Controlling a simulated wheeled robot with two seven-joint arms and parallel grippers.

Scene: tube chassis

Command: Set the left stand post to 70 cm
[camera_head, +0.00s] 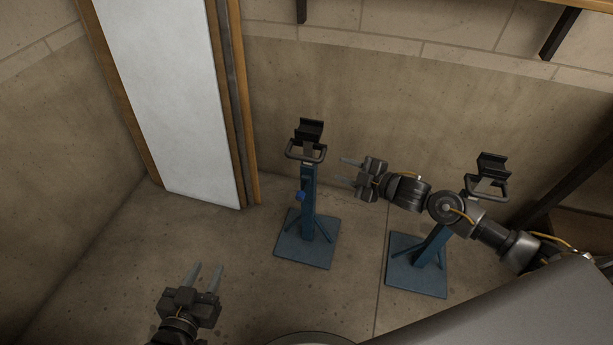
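The left stand post (308,190) is blue and upright on a square blue base plate (300,252). A black cradle (309,131) tops it, with a dark handle loop (306,151) just below. A small blue knob (300,196) sticks out on the post's left side. My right gripper (345,171) is open and empty, just right of this post, its fingers pointing left towards it and apart from it. My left gripper (207,277) is open and empty at the lower left, low in the picture and apart from the stand. No height marks are readable.
A second blue stand (432,245) with a black cradle (492,168) stands to the right, partly behind my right arm. A white panel (175,100) with wooden edges is at the back left. Bare floor lies between my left gripper and the left stand.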

